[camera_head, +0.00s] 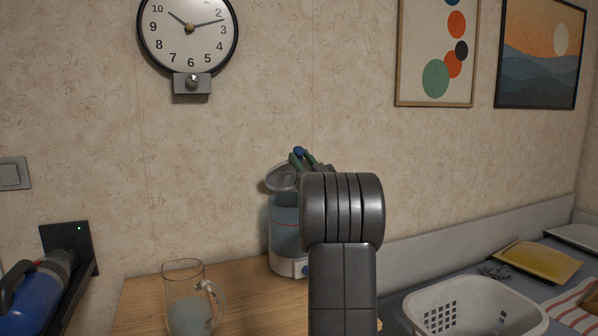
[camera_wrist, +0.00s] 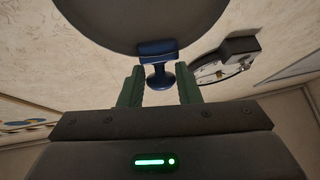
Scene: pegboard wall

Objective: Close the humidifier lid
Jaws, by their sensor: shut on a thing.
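The humidifier (camera_head: 284,228) stands on the wooden table, with a clear bluish tank and a white base. Its round grey lid (camera_head: 281,178) is raised and tilted above the tank, so the top is open. In the wrist view, the lid's dark disc (camera_wrist: 145,22) fills the top, with a blue knob (camera_wrist: 158,52) on it. My gripper (camera_wrist: 159,88) has its green fingers on either side of the knob's stem and is shut on it. In the head view, my arm hides the right part of the humidifier.
A glass pitcher (camera_head: 188,300) stands on the table (camera_head: 245,300) left of the humidifier. A white basket (camera_head: 470,308) is at the lower right. A blue device (camera_head: 42,290) hangs on the left wall. A clock (camera_head: 188,30) is on the wall above.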

